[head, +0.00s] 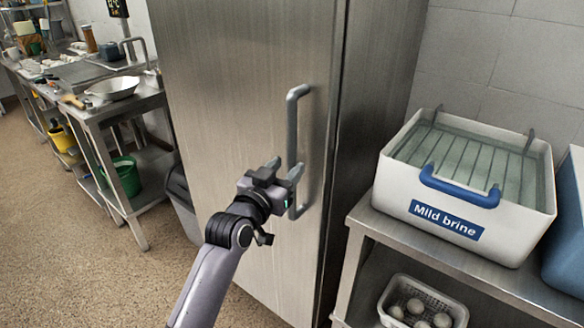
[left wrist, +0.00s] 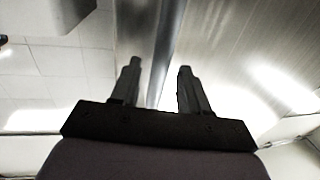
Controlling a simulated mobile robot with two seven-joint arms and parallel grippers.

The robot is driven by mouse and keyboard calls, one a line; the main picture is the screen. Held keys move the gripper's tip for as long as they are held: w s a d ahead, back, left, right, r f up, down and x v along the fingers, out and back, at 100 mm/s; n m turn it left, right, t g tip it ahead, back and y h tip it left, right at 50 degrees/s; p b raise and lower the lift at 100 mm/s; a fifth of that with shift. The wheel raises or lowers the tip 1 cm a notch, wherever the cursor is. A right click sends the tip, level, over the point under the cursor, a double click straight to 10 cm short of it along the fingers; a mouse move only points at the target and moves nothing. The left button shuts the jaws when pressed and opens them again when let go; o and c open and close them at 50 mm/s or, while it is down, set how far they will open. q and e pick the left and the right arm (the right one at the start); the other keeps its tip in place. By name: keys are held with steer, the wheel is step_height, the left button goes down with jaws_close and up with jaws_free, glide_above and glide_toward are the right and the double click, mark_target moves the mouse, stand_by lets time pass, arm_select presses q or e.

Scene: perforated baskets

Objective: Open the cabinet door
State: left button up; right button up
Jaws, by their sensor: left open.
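The cabinet (head: 235,90) is a tall stainless steel unit, and its door looks closed in the head view. A grey vertical bar handle (head: 292,125) is fixed near the door's right edge. My left gripper (head: 284,170) is at the handle's lower half, with its fingers open. In the left wrist view the handle bar (left wrist: 166,50) runs between the two open fingertips (left wrist: 158,68), and neither finger is visibly pressed on it. My right gripper is in neither view.
Right of the cabinet, a steel shelf (head: 440,258) holds a white tub labelled "Mild brine" (head: 400,200) and, below, a perforated basket (head: 452,305) of round items. Left stand a steel table (head: 95,108) and a grey bin (head: 183,205). Brown floor (head: 90,270) is clear before the door.

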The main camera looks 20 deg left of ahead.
mark_target(290, 165)
arm_select(q)
steer(key=shift+w+d+b, duration=0.15)
steer(key=shift+w+b, duration=0.25)
steer(key=shift+w, duration=0.45)
steer(key=shift+w+d+b, duration=0.1)
steer(key=shift+w+b, duration=0.3)
steer(key=shift+w, duration=0.45)
jaws_close()
